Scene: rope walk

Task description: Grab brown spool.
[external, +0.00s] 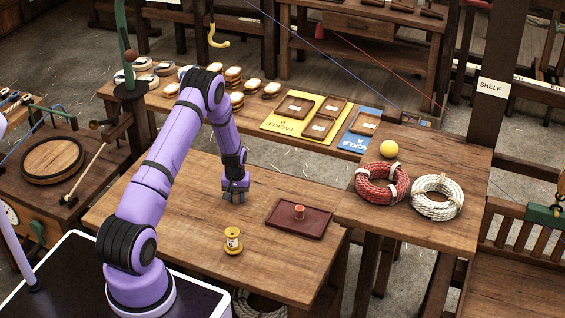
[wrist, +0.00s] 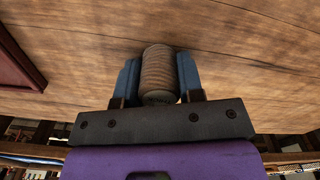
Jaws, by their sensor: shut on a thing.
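In the wrist view a brown, ridged spool (wrist: 158,72) stands between the two blue fingers of my gripper (wrist: 158,85). The fingers are shut on it, one on each side. In the external view my gripper (external: 234,197) is low over the wooden table (external: 160,205), left of the dark red tray. The spool is hidden or too small to make out there. I cannot tell whether it touches the table.
A yellow spool (external: 233,240) stands nearer the table's front. A dark red tray (external: 290,224) holds a small red spool (external: 299,212). At right, a red rope coil (external: 382,184), a white rope coil (external: 436,198) and a yellow ball (external: 389,148) sit on a wooden shelf.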

